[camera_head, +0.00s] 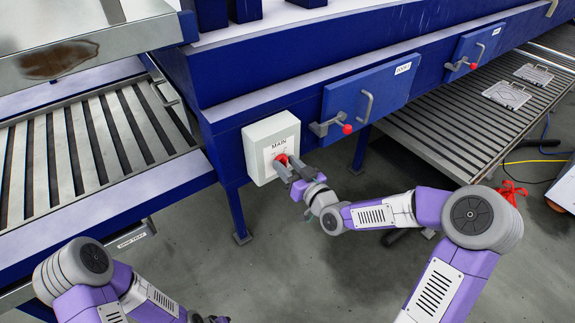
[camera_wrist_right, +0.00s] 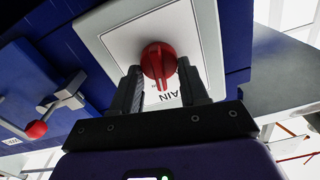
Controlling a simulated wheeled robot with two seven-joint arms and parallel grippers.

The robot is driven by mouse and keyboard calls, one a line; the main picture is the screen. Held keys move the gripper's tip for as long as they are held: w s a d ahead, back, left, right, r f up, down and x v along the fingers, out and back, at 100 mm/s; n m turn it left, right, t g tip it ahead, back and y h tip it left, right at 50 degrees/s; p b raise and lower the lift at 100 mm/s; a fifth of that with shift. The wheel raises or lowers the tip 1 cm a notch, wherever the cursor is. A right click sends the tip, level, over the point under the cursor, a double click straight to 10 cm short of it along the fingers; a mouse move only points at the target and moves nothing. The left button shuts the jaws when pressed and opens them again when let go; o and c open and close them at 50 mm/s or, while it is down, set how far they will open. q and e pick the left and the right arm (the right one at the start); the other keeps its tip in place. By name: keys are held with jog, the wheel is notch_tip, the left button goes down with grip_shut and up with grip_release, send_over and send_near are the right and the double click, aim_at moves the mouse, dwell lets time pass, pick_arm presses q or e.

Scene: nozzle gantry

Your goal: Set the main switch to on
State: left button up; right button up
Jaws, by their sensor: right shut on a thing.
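The main switch is a pale grey box (camera_head: 258,152) with a white plate marked MAIN, on the front of the blue gantry. Its red rotary knob (camera_head: 282,159) sits below the lettering. The knob (camera_wrist_right: 158,62) shows large in the right wrist view, its raised grip running up and down the picture. My right gripper (camera_head: 291,168) is shut on the knob, one finger on each side. The knob's position marks are hidden or too small to read. My left gripper (camera_head: 208,319) is at the bottom edge, mostly cut off, away from the switch.
Right of the switch are blue doors (camera_head: 370,100) with handles and red-knobbed latches. A slatted conveyor (camera_head: 90,145) lies left, another (camera_head: 450,125) right. Grey plates (camera_head: 506,94) lie on the right one. A blue leg (camera_head: 237,212) stands below the box.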

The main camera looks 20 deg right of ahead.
jog(key=shift+d+m+p, duration=0.1)
jog(key=shift+m+p, duration=0.25)
jog(key=shift+m, duration=1.55)
jog(key=o, duration=1)
jog(key=p+v, duration=0.1)
jog(key=v, duration=0.6)
jog(key=shift+s, duration=0.25)
jog(key=shift+d, duration=0.1)
